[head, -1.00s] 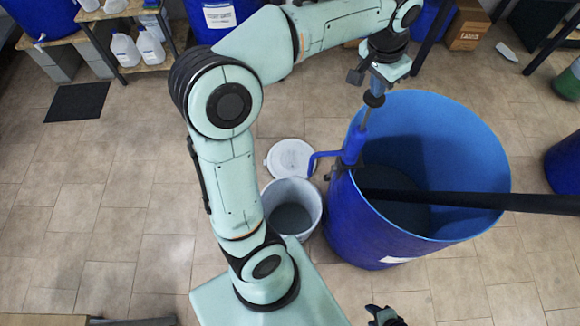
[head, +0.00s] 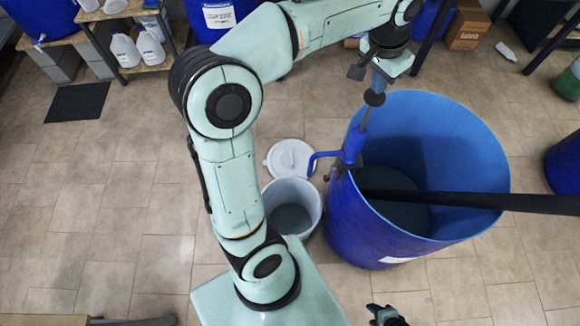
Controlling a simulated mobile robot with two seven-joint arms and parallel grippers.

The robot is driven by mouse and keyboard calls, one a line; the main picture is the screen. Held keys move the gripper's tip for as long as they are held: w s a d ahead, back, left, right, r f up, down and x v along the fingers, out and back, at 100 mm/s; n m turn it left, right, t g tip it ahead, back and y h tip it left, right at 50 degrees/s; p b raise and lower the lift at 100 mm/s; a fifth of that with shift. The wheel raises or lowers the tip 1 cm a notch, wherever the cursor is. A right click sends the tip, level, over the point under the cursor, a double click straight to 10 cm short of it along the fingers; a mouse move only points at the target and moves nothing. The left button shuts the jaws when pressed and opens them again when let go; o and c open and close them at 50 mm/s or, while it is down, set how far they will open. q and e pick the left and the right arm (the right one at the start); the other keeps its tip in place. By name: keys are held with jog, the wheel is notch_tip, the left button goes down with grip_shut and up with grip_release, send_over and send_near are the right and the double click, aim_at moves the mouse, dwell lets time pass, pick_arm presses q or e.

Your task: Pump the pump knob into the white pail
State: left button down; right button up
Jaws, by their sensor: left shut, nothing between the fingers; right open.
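The blue pump (head: 353,146) is fixed at the left rim of the large open blue drum (head: 470,140). Its rod rises to a dark pump knob (head: 374,98). My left gripper (head: 377,84) is shut and empty, directly above the knob; I cannot tell whether it touches it. The pump's spout (head: 322,155) bends left and down over the white pail (head: 295,188), which stands on the floor beside the drum with grey-looking contents or a shaded inside. My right gripper (head: 386,316) is open and empty at the bottom edge, partly cut off.
A white lid (head: 290,158) lies on the floor behind the pail. A dark bar (head: 480,201) crosses in front of the drum's opening. Shelves with white jugs (head: 126,49) stand at the back left. A dark mat (head: 77,102) lies on the open tiled floor at left.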

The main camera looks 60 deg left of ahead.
aim_at(373, 95)
pick_arm(q)
jog(key=shift+s+f+b, duration=0.2)
jog(key=shift+f+b, duration=0.15)
jog(key=shift+f, duration=0.55)
jog(key=shift+f+b, duration=0.8)
jog(key=shift+f, duration=0.75)
jog(key=shift+f+b, duration=1.6)
jog(key=shift+f, duration=1.45)
pick_arm(e)
jog(key=shift+s+f, duration=3.4)
jog(key=shift+f, duration=0.45)
pick_arm(q)
jog(key=shift+w+r+p, duration=0.15)
jog(key=shift+r+p, duration=1.1)
jog(key=shift+r, duration=0.7)
jog(key=shift+r+p, duration=1.4)
jog(key=shift+r, duration=1.1)
jog(key=shift+r+p, duration=0.45)
jog(key=shift+r, duration=1)
pick_arm(e)
jog(key=w+r, duration=0.7)
jog(key=r, duration=0.1)
jog(key=shift+w, duration=0.15)
pick_arm(q)
jog(key=shift+f, duration=0.15)
